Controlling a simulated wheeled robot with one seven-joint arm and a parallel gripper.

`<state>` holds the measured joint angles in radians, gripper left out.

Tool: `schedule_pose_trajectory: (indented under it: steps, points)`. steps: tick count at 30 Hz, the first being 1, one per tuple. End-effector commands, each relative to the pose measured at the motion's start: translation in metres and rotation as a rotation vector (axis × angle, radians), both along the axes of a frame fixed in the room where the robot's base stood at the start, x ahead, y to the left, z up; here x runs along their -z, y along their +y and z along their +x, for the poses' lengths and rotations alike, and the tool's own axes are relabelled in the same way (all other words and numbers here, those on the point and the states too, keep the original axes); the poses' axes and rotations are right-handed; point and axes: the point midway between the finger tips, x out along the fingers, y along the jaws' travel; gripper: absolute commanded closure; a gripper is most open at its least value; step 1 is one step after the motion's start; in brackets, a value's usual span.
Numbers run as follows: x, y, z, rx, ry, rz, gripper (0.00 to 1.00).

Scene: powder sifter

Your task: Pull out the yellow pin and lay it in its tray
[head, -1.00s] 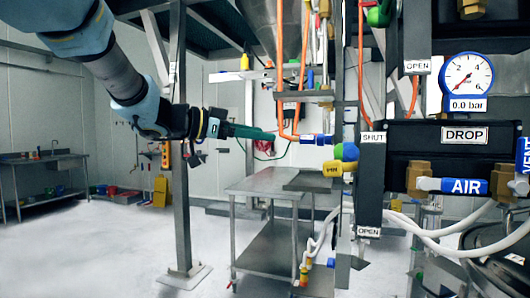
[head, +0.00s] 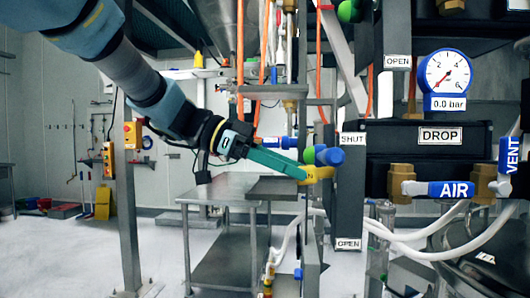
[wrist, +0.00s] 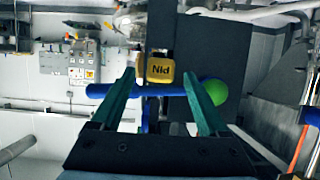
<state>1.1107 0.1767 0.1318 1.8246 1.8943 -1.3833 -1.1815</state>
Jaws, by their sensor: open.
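The yellow pin handle (head: 323,172), lettered PIN, sticks out on the left side of the dark upright post. In the wrist view the yellow block (wrist: 160,69) shows its letters upside down. My gripper (head: 305,172) has long green fingers reaching to the handle from the left. In the wrist view my gripper (wrist: 160,76) is open, with one fingertip on each side of the yellow block and gaps between. A dark flat tray-like piece (head: 262,190) lies on the steel table; I cannot tell if it is the pin's tray.
A blue lever (head: 330,156) with a green ball (wrist: 216,91) is just above the pin, close to my fingers. The dark post (head: 349,205) carries SHUT and OPEN labels. White hoses (head: 400,235) hang at the right. The steel table (head: 205,186) stands below my gripper.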

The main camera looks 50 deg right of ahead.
Motion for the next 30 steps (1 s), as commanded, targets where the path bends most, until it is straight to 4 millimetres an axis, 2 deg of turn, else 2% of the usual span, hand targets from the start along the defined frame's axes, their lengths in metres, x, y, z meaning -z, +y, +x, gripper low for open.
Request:
schedule_pose_trajectory:
  steps: [6, 16, 30]
  points:
    - [0.007, -0.01, -0.014, -0.002, 0.001, 0.001, 0.22]
    - [0.009, -0.012, -0.015, -0.002, 0.0, 0.0, 0.22]
    - [0.008, -0.012, -0.015, -0.002, 0.0, 0.0, 0.75]
